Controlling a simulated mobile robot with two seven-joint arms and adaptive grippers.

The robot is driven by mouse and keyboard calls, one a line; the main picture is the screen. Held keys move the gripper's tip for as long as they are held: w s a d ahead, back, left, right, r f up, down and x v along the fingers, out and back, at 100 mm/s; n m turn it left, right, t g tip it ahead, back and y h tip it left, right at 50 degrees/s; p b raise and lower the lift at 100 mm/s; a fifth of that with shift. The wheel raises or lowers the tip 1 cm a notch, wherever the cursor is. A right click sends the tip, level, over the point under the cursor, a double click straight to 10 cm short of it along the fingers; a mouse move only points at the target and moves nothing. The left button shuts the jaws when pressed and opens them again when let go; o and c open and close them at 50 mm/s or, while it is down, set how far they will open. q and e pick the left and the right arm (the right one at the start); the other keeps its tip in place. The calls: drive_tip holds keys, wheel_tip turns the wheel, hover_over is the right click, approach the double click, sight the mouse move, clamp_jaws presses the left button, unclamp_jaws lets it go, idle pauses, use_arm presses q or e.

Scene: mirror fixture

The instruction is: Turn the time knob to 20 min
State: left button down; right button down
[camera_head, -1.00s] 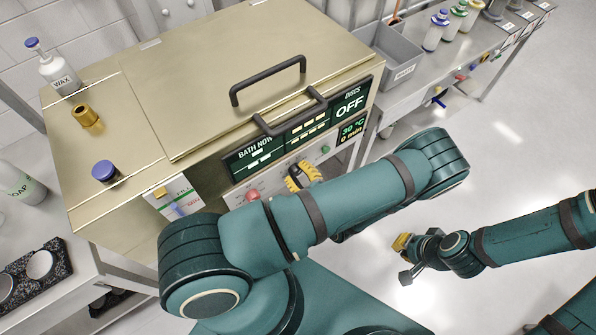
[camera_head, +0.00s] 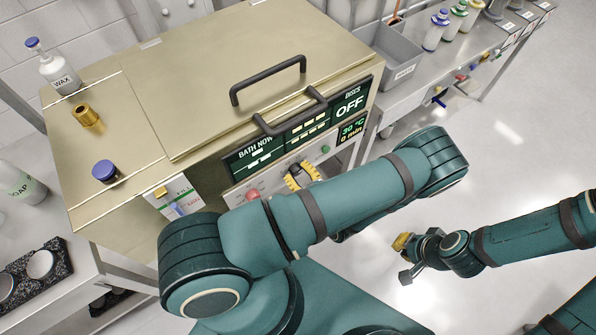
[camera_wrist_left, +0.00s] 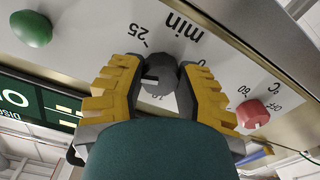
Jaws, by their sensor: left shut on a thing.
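The grey time knob (camera_wrist_left: 160,74) sits on the white panel under the upside-down word "min" in the left wrist view. My left gripper (camera_head: 302,176) is at this panel in the head view. In the wrist view its yellow fingers (camera_wrist_left: 160,85) are shut on the knob, one on each side. A light notch shows on the knob's left side; its exact setting is partly hidden by the fingers. The marks "25" and "10" are visible. The display (camera_head: 352,131) reads 30 °C and 0 min. My right gripper (camera_head: 403,260) is open and empty over the floor, away from the machine.
A red knob (camera_wrist_left: 253,114) on the °C scale and a green button (camera_wrist_left: 31,28) flank the time knob. The bath's lid handle (camera_head: 268,80) is above the panel. A wax bottle (camera_head: 60,73), brass piece (camera_head: 86,115) and blue cap (camera_head: 105,171) stand on top.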

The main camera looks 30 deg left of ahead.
use_arm(q)
drive_tip(key=c, duration=0.6)
unclamp_jaws()
drive_tip(key=shift+o, duration=0.2)
drive_tip(key=v, duration=1.2)
